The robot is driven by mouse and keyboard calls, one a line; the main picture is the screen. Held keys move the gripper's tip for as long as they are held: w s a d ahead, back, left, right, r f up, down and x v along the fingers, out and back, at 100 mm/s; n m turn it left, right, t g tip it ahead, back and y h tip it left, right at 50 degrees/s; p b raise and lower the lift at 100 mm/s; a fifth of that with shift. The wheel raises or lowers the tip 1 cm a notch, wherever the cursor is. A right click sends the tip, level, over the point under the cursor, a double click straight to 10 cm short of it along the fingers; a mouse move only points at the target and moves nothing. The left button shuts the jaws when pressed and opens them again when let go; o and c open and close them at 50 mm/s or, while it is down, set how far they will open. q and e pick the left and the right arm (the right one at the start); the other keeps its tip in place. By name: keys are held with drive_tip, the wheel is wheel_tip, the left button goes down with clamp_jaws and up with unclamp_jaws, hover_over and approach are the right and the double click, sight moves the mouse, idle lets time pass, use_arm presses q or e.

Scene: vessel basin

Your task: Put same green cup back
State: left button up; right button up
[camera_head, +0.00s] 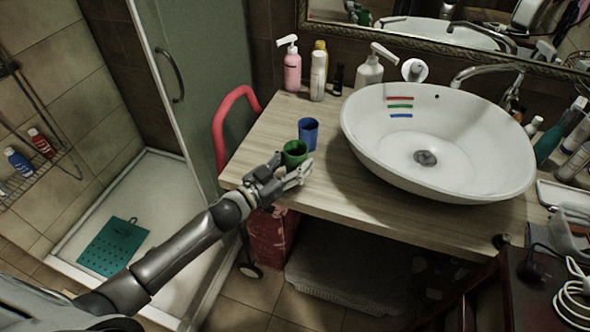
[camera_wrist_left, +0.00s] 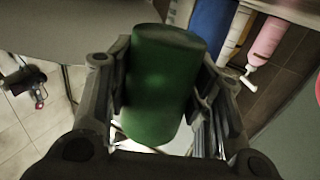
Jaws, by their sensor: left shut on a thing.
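The green cup (camera_head: 294,151) is at the front left of the wooden counter in the head view. My left gripper (camera_head: 283,172) is shut on it. In the left wrist view the green cup (camera_wrist_left: 160,85) sits between the two finger pads of the left gripper (camera_wrist_left: 162,95). I cannot tell whether the cup touches the counter. A blue cup (camera_head: 308,131) stands upright just behind it, and its blue side also shows in the left wrist view (camera_wrist_left: 212,28). My right gripper is not in view.
The white basin (camera_head: 438,140) is to the right, with red, green and blue stripes (camera_head: 400,107) inside. Bottles, including a pink pump bottle (camera_head: 292,68), stand along the back. A red curved handle (camera_head: 228,115) rises by the counter's left edge. Bare counter (camera_head: 335,185) lies right of the cups.

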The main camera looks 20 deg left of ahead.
use_arm(q)
drive_tip(key=shift+f, duration=1.5)
drive_tip(key=shift+f, duration=0.15)
drive_tip(key=o, duration=1)
drive_tip(key=shift+o, duration=0.2)
